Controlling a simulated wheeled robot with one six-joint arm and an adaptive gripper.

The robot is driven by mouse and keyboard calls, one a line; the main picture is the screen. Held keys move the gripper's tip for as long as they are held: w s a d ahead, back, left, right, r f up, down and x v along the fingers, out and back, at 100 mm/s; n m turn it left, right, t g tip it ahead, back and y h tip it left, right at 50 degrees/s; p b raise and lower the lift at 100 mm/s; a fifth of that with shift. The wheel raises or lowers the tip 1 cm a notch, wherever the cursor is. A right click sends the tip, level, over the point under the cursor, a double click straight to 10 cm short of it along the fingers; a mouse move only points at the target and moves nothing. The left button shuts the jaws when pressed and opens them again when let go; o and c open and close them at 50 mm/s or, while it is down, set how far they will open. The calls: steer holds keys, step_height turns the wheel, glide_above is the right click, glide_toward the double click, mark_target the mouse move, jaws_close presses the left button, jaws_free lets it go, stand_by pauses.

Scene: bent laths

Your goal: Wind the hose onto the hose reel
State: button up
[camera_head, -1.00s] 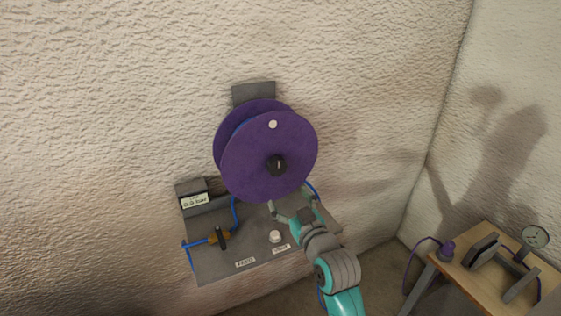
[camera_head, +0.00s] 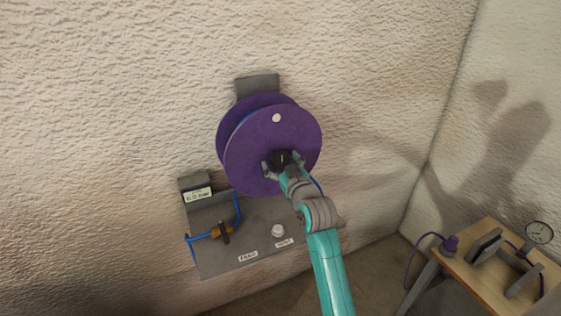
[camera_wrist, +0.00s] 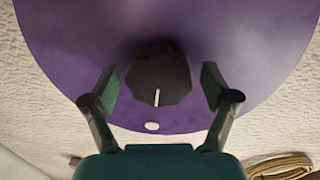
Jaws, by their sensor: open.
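The purple hose reel (camera_head: 265,135) is mounted on the wall, with a pale round knob (camera_head: 276,118) near the top of its front disc. A black faceted hub knob (camera_wrist: 160,76) with a white line sits at the disc's centre. My gripper (camera_head: 284,164) is in front of the hub; in the wrist view its open fingers (camera_wrist: 160,85) stand on either side of the hub knob, with gaps on both sides. The blue hose (camera_head: 238,208) runs below the reel at left, and a bit shows at right. Most of the hose between the discs is hidden.
A grey panel (camera_head: 225,262) below the reel carries a brass valve with a black handle (camera_head: 223,233), a white knob (camera_head: 278,231) and labels. A labelled grey box (camera_head: 196,190) is at left. A wooden table (camera_head: 483,270) with a gauge (camera_head: 539,233) stands at right.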

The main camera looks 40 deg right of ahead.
steer(key=shift+w, duration=0.25)
jaws_close()
steer(key=shift+d, duration=0.15)
